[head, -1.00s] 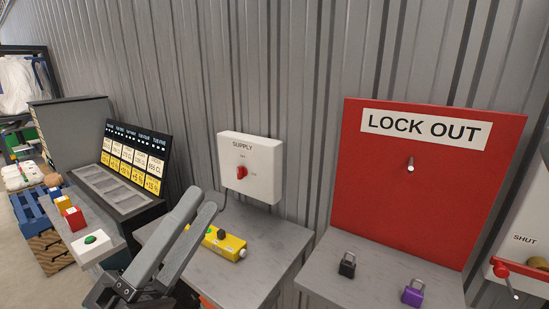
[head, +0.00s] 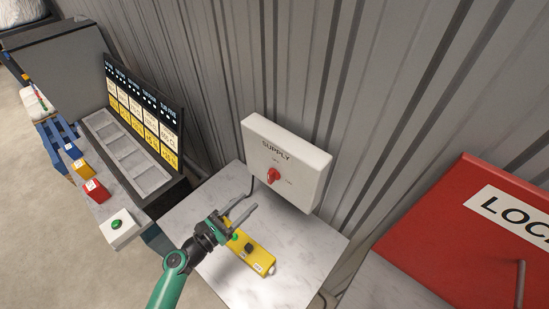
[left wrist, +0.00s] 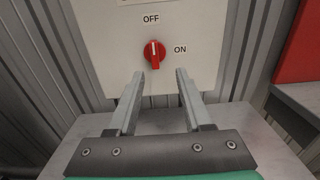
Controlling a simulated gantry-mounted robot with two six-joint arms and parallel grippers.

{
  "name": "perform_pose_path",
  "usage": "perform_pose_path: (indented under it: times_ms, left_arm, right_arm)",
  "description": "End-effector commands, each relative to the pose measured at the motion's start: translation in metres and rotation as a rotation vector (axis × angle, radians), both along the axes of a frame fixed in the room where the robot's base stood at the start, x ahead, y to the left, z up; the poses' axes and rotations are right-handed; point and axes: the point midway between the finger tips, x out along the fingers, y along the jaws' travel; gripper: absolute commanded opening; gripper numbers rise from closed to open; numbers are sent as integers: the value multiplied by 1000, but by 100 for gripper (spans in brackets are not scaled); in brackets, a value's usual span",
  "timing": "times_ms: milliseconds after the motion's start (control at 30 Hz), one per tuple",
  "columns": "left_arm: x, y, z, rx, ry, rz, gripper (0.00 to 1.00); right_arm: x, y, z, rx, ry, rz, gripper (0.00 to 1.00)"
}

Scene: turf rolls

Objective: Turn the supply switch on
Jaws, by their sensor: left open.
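The white supply box (head: 300,155) is on the corrugated wall above a grey table, with a red rotary switch (head: 273,176) on its face. In the left wrist view the red switch (left wrist: 153,53) stands upright, its white mark toward the OFF label (left wrist: 151,19). The ON label (left wrist: 180,48) is to its right. My left gripper (head: 242,203) is open and empty, in front of and below the switch. In the left wrist view its two fingers (left wrist: 160,78) point at the box, apart from the knob. My right gripper is not in view.
A yellow control box (head: 250,255) with buttons lies on the grey table (head: 300,265) beneath the left gripper. A red lock-out board (head: 450,220) stands at right. A price display (head: 145,115) and a bench with coloured button boxes (head: 95,190) are at left.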

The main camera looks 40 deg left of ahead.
Motion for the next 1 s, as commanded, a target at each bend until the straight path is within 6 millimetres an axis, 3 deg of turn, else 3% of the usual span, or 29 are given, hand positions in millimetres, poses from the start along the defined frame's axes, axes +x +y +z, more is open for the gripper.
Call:
perform_pose_path:
  times_ms: [67,333,733,1000]
  left_arm:
    - [-4,6,8,-2,4,17,50]
    - [6,8,7,2,0,18,50]
    - [89,9,6,4,-1,16,50]
    - [113,10,7,3,1,18,50]
  right_arm:
    - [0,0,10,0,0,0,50]
    - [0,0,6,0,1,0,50]
    - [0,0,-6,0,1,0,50]
    - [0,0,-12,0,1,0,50]
